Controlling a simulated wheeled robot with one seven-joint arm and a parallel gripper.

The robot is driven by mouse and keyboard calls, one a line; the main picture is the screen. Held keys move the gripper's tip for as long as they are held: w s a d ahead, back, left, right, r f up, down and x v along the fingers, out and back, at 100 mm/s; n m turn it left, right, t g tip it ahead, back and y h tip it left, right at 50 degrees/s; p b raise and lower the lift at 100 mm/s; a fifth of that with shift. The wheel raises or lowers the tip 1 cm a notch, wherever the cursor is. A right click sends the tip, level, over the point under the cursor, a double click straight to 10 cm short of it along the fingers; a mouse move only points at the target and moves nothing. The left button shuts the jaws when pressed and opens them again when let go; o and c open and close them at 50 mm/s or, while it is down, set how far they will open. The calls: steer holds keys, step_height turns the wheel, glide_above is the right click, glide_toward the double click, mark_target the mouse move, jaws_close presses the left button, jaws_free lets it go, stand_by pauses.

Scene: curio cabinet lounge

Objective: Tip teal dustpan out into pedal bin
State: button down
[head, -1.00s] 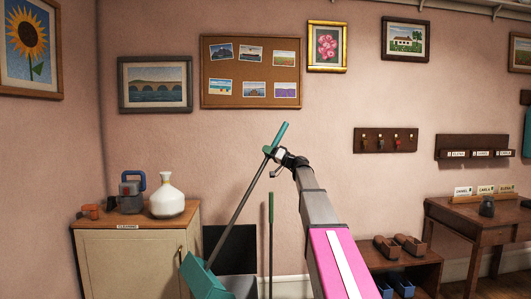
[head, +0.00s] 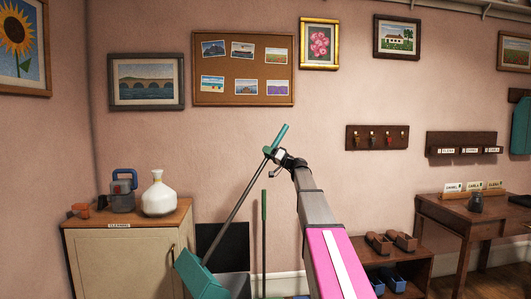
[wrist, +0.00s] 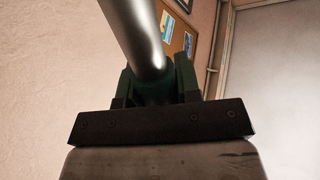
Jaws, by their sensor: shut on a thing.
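The teal dustpan (head: 200,277) hangs at the low end of a long grey handle with a teal grip on top. My gripper (head: 277,155) is shut on this handle just below the teal grip. The handle leans, with the pan low and to the left. In the wrist view the metal handle (wrist: 145,35) runs up from between my gripper's fingers (wrist: 155,88). A dark upright panel over a grey body (head: 235,284), behind and right of the pan, looks like the pedal bin with its lid up. The pan partly covers it, and its opening and the pan's contents are hidden.
A cream cabinet (head: 120,265) with a white vase (head: 158,195) and a grey-blue can (head: 123,192) stands left. A green-topped pole (head: 264,240) stands right of the bin. A low shoe rack (head: 410,268) and desk (head: 470,215) are at right.

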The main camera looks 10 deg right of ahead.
steer(key=w+d+f+m+t, duration=0.1)
steer(key=w+d+f+m, duration=0.1)
steer(key=w+d+f, duration=0.3)
steer(key=shift+d+f+m, duration=0.15)
steer(key=shift+d+m, duration=0.25)
steer(key=shift+d, duration=1.75)
stand_by(0.8)
steer(key=s+a+r+n+g, duration=0.1)
steer(key=s+a+r+n, duration=0.2)
steer(key=s+a, duration=0.6)
steer(key=s+a+r+n+g+h, duration=0.1)
steer(key=s+a+r+n, duration=0.2)
steer(key=a, duration=2.2)
steer(key=s+a+r+n+g+h, duration=0.1)
steer(key=s+a+r+n+g, duration=0.1)
steer(key=s+a+r, duration=0.7)
steer(key=shift+s+a+n, duration=0.9)
steer(key=shift+s+a, duration=2.4)
steer(key=shift+a, duration=1.1)
